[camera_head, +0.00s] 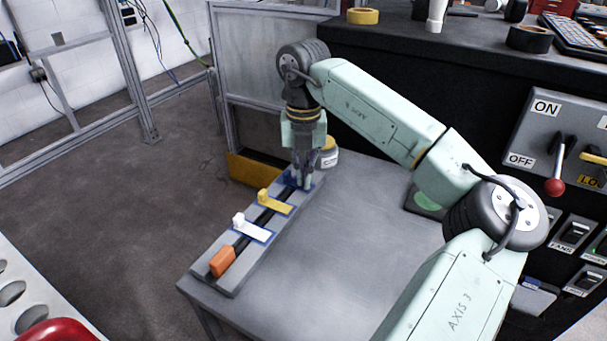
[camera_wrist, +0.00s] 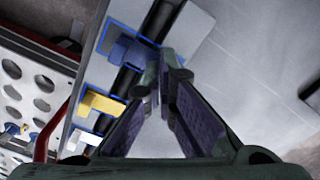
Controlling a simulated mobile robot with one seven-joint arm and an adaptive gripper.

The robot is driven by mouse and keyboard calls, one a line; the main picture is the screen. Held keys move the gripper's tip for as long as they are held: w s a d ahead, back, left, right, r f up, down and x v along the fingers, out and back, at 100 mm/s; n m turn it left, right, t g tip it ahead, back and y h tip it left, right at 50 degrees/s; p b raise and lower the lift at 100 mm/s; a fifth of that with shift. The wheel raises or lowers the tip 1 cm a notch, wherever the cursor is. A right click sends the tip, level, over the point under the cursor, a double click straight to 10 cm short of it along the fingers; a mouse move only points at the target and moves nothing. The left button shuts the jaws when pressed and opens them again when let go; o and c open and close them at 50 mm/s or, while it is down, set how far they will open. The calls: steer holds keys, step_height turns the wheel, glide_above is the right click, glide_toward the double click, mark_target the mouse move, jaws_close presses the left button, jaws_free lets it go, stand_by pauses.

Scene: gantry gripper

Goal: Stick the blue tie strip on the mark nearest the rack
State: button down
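A long grey board (camera_head: 222,254) carries a black cable and several blue-outlined marks. The blue tie strip (camera_wrist: 128,52) lies across the cable at the board's far end, in an outlined area; in the head view my gripper partly covers it. A yellow strip (camera_head: 274,203) and a white strip (camera_head: 254,231) lie across the cable on nearer marks. An orange block (camera_head: 222,261) sits at the near end. My gripper (camera_head: 303,182) points down at the far end, its fingertips (camera_wrist: 165,75) beside the blue strip. The gap between the fingertips is unclear, and contact is too.
A white-lidded jar (camera_head: 329,158) stands close behind my gripper. A yellow panel (camera_head: 253,170) is beyond the board's left edge. A white perforated panel (camera_head: 15,268) stands at lower left. The grey table (camera_head: 310,245) right of the board is mostly clear.

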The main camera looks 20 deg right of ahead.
step_height(320, 180, up, 6)
steer(key=p, duration=0.3)
steer(key=shift+r, duration=0.25)
steer(key=shift+f, duration=0.1)
